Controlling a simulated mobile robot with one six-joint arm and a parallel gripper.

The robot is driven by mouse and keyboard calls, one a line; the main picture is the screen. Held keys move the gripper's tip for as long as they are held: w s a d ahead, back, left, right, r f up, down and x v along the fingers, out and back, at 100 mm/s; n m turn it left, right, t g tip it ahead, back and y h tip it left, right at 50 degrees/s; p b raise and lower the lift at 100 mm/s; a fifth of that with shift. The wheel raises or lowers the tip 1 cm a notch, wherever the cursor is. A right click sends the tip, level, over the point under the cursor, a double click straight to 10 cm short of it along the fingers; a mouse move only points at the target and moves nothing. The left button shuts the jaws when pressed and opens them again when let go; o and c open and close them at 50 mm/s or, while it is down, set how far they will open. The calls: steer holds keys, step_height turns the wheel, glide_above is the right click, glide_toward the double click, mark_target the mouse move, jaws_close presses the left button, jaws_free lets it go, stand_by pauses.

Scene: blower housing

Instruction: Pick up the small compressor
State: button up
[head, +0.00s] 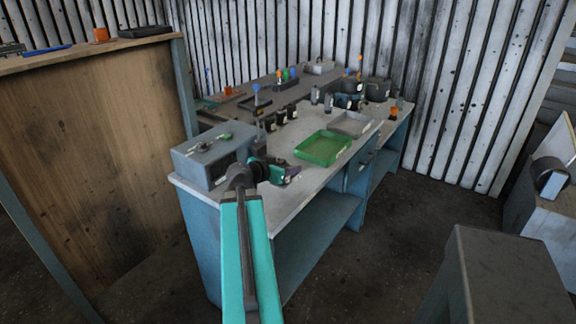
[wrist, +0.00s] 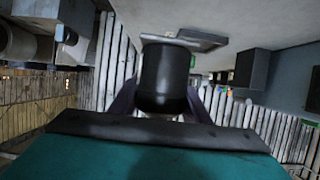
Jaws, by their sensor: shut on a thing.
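My gripper (head: 288,173) is over the near part of the workbench top, beside the grey box, in the head view. In the wrist view a black cylinder (wrist: 165,78) with a paler end stands between the dark fingers, and the gripper is shut on it. I take it for the small compressor. In the head view the gripper largely hides it, and I cannot tell whether it touches the bench.
The workbench (head: 318,172) has blue sides. A grey box (head: 212,155) stands close to the left of my gripper. A green tray (head: 323,148) and a grey tray (head: 352,124) lie to the right. Tools and small parts crowd the back. The bench's front strip is clear.

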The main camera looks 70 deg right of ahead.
steer(key=shift+a+f+b, duration=0.1)
steer(key=shift+b, duration=1.1)
steer(key=shift+s+a+b, duration=0.1)
steer(key=shift+a+b, duration=0.2)
steer(key=shift+b, duration=0.9)
steer(key=a+b, duration=0.1)
steer(key=b, duration=0.3)
steer(key=shift+s, duration=0.15)
steer(key=shift+s+a+r+b, duration=0.1)
steer(key=shift+a+r+b, duration=0.25)
steer(key=shift+b, duration=0.8)
steer(key=shift+f, duration=0.1)
